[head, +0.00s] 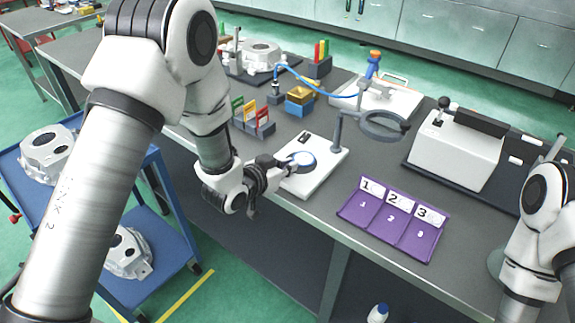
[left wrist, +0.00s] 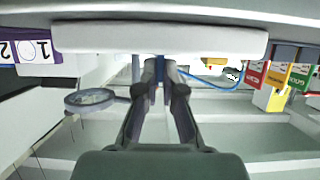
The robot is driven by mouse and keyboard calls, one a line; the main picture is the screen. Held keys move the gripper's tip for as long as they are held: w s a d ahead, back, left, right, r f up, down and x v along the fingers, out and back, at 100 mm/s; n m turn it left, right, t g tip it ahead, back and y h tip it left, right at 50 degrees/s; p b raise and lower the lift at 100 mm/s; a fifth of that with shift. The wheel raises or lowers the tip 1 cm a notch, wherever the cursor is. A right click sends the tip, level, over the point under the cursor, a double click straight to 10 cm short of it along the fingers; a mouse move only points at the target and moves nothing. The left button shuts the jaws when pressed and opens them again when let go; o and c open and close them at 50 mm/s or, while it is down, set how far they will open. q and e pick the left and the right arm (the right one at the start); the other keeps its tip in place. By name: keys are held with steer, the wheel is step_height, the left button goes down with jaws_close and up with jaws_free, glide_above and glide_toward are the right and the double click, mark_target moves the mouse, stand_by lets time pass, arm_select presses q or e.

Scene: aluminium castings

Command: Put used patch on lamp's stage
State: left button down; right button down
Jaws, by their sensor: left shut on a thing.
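My left gripper (head: 283,166) is at the near left edge of the white lamp base (head: 318,182), beside its round blue-grey stage (head: 301,159). In the left wrist view the two fingers (left wrist: 160,68) are close together, shut on a small bluish thing (left wrist: 159,67), which is mostly hidden; I take it for the used patch. The white base edge (left wrist: 160,40) is right beyond the fingertips. I cannot tell whether the held thing touches the stage. The lamp's magnifier ring (head: 385,126) stands on its arm at the right. My right gripper is not in view.
A purple board (head: 388,232) with panels 1, 2 and 3 lies to the right. Coloured cards (head: 252,120) stand behind the lamp base to the left. A white machine (head: 455,148) stands farther right. A blue cart (head: 165,225) with castings is at the left.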

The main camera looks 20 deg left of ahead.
arm_select(q)
steer(key=c, duration=1.3)
jaws_free()
steer(key=shift+w+d+f, duration=0.15)
steer(key=shift+w, duration=0.05)
steer(key=shift+s+r, duration=0.1)
steer(key=shift+r, duration=0.15)
steer(key=r+p+v, duration=0.1)
steer(key=p+v, duration=0.2)
steer(key=v, duration=0.9)
steer(key=s+a+f+n+g+y, duration=0.15)
steer(key=s+f+g, duration=0.35)
steer(key=f, duration=0.5)
steer(key=s+a+f+n+g+y, duration=0.1)
steer(key=s+f+g+y, duration=0.15)
steer(key=s+f, duration=0.65)
steer(key=s+f+g, duration=0.1)
steer(key=s+f, duration=0.2)
steer(key=s+a+f+n+g, duration=0.1)
steer(key=s+f+g, duration=0.1)
steer(key=s+f, duration=0.1)
steer(key=s+f+n+g, duration=0.1)
steer(key=s+f+g, duration=0.1)
steer(key=s, duration=0.3)
steer(key=shift+a+f+y+b, duration=0.15)
steer(key=shift+f+y+b, duration=0.15)
steer(key=shift+f, duration=0.35)
